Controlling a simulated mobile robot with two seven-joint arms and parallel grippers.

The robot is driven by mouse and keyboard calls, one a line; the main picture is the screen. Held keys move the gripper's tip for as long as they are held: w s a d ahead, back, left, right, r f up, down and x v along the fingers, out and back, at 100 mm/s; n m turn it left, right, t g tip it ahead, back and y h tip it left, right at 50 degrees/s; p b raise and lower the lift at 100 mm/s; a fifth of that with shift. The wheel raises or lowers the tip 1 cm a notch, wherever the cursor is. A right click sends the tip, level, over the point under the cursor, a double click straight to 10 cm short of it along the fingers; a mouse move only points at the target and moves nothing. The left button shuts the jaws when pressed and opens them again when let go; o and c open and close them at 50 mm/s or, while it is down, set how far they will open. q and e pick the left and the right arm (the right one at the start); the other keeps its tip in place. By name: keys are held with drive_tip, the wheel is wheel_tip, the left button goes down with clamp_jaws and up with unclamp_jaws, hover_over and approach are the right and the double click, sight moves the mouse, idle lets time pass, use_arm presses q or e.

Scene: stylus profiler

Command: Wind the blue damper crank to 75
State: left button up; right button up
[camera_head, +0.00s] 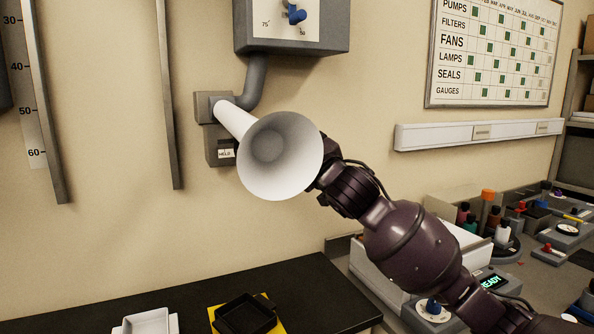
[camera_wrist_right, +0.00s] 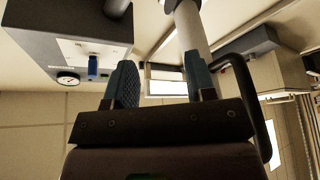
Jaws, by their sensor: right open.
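The blue damper crank (camera_head: 295,14) is on the white face of a grey wall box (camera_head: 335,32), near the top edge of the head view. The marks 75 and 50 show beside it; its exact setting is too small to read. A blue part that looks like the crank (camera_wrist_right: 93,66) also shows in the right wrist view, left of my fingers and apart from them. My right gripper (camera_wrist_right: 159,72) is open, with teal pads and nothing held. In the head view it is hidden behind the white funnel. My left gripper is out of view.
The white funnel (camera_head: 297,150) juts from a wall bracket below the box, in front of my right wrist. A grey pipe (camera_head: 255,82) joins bracket and box. A black bench (camera_head: 300,285) with trays and a device with a READY display (camera_head: 493,282) lie below.

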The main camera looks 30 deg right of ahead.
drive_tip(key=shift+g, duration=0.3)
drive_tip(key=shift+s+f, duration=0.2)
drive_tip(key=shift+f, duration=0.95)
drive_tip(key=shift+s+f, duration=0.15)
drive_tip(key=shift+f, duration=1)
